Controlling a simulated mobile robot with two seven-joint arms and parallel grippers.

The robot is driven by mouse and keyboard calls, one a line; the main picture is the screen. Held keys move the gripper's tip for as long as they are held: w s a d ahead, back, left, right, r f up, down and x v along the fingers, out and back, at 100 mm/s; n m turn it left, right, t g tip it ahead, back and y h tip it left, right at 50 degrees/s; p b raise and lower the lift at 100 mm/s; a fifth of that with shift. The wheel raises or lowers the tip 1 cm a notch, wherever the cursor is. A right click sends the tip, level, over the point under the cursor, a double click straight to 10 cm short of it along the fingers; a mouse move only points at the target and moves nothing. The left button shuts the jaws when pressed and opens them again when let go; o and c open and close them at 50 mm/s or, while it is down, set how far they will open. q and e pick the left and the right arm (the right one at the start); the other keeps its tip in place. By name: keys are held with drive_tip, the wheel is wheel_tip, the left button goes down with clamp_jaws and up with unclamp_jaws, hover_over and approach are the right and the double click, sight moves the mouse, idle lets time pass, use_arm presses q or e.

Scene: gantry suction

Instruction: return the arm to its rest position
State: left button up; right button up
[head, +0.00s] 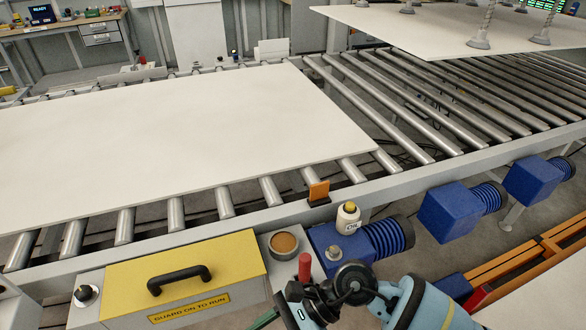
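My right arm comes in from the bottom right, with teal links and a black wrist. Its hand (298,308) is at the bottom edge, right of the yellow guard cover (225,262). The fingers are not clearly visible, so I cannot tell whether it is open or shut. An upright red cylinder (305,267) stands just behind the hand; whether they touch is unclear. My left gripper is not in view.
A large pale panel (180,130) lies on the roller conveyor (425,100). Another panel (450,25) hangs under suction cups at the upper right. An oil bottle (347,219), a brown-topped round cup (284,244) and blue motors (450,212) line the near side.

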wheel_tip(320, 180, up, 5)
drive_tip(key=a+m+t+y, duration=0.1)
drive_tip(key=a+m+y, duration=0.2)
drive_tip(key=m+y, duration=0.35)
drive_tip(key=w+d+m+t, duration=0.3)
drive_tip(key=m+t, duration=0.4)
drive_tip(key=m, duration=0.4)
drive_tip(key=w+d+m+t, duration=0.2)
drive_tip(key=d+m+t, duration=0.1)
drive_tip(key=m+t, duration=0.65)
drive_tip(key=d+f+m+t+h, duration=0.3)
drive_tip(key=d+f+m+h, duration=0.65)
drive_tip(key=m, duration=0.75)
drive_tip(key=s+d+f+m+g+h, duration=0.6)
drive_tip(key=s+d+f+m, duration=0.6)
drive_tip(key=s+f+m, duration=0.2)
drive_tip(key=shift+s+d+f+g+p, duration=0.25)
drive_tip(key=shift+s+f+g+p, duration=0.15)
drive_tip(key=shift+s, duration=0.4)
